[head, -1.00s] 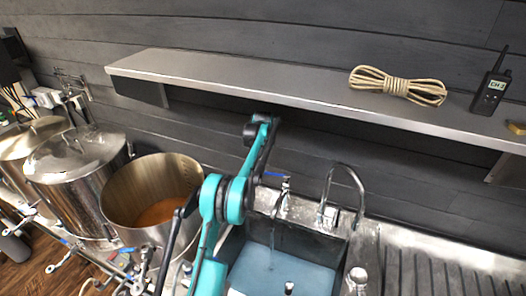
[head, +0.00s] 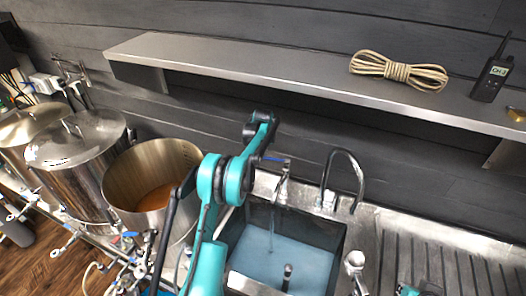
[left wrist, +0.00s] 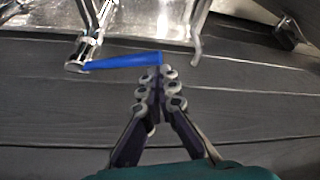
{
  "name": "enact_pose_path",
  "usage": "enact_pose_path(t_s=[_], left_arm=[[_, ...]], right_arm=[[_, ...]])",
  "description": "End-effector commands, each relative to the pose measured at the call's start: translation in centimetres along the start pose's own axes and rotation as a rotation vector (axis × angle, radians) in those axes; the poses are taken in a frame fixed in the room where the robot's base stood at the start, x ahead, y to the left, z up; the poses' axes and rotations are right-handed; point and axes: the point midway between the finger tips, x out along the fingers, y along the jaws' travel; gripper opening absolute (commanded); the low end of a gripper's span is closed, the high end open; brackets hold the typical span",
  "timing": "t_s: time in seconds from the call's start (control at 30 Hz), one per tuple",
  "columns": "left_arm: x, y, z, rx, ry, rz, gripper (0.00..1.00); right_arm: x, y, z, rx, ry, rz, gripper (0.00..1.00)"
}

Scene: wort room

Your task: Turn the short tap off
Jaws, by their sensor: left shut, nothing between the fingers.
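The short tap (head: 283,187) stands at the back left of the sink, with a blue lever (head: 277,158) on top pointing left. A thin line like running water falls from its spout into the sink. In the left wrist view the blue lever (left wrist: 122,62) lies sideways from the tap body (left wrist: 88,48). My left gripper (left wrist: 158,76) is shut and empty, its tips close to the lever's free end; I cannot tell whether they touch. My right gripper is not clearly seen.
The sink (head: 343,240) holds bluish water. A tall curved tap (head: 357,172) stands right of the short tap. A shelf (head: 230,70) with rope (head: 398,70) and a radio (head: 492,80) hangs above. An open steel pot (head: 120,185) and lidded kettles stand left.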

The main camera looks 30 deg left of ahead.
Motion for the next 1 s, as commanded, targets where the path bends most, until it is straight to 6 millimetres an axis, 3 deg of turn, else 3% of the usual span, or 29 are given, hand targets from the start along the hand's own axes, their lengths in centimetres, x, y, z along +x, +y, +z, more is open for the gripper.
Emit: enact_pose_path(t_s=[0.63,1.0], left_arm=[[-0.4,0.0,1.4,-0.117,-0.001,-0.044,0.0],[-1.3,0.7,4.3,-0.382,0.0,-0.142,0.0]], right_arm=[[1.0,0.0,0.7,0.0,0.0,0.0,0.0],[2.8,0.0,2.0,0.0,0.0,0.0,0.0]])
